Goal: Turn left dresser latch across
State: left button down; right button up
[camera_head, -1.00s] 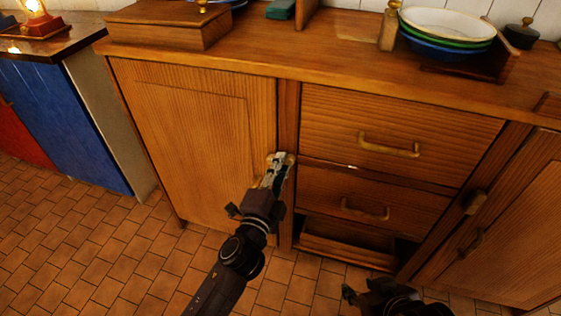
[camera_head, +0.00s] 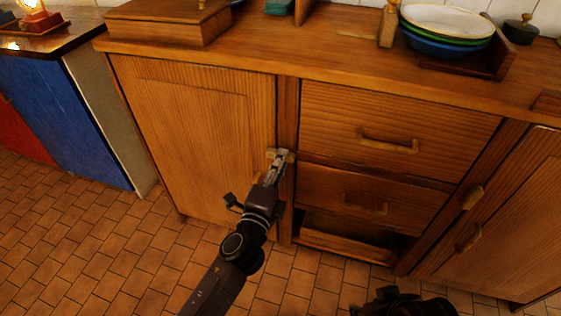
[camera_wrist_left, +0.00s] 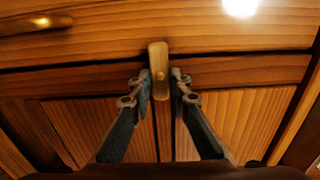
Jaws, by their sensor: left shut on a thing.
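The left dresser latch (camera_head: 283,156) is a small pale wooden bar at the right edge of the left dresser door (camera_head: 185,135), by the post beside the drawers. It looks to lie across the line between door and post, though my fingers partly cover it. My left gripper (camera_head: 279,160) is shut on this latch. In the left wrist view the latch (camera_wrist_left: 158,68) stands between the two fingertips (camera_wrist_left: 160,85) and spans a dark gap in the wood. My right gripper (camera_head: 385,300) shows only as a dark shape at the bottom edge, and its jaws are unclear.
Two drawers with handles, the upper (camera_head: 390,142) and the lower (camera_head: 364,204), are right of the post, above an open slot. A right door (camera_head: 510,225) has its own latch (camera_head: 473,197). Stacked bowls (camera_head: 447,30) and a wooden box (camera_head: 168,24) stand on top. Tiled floor lies in front.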

pick_arm(q)
jog(key=c, duration=1.8)
grip_release()
jog(key=shift+s, duration=0.15)
jog(key=v, duration=1.1)
jog(key=shift+s, duration=0.35)
jog(key=shift+a, duration=0.15)
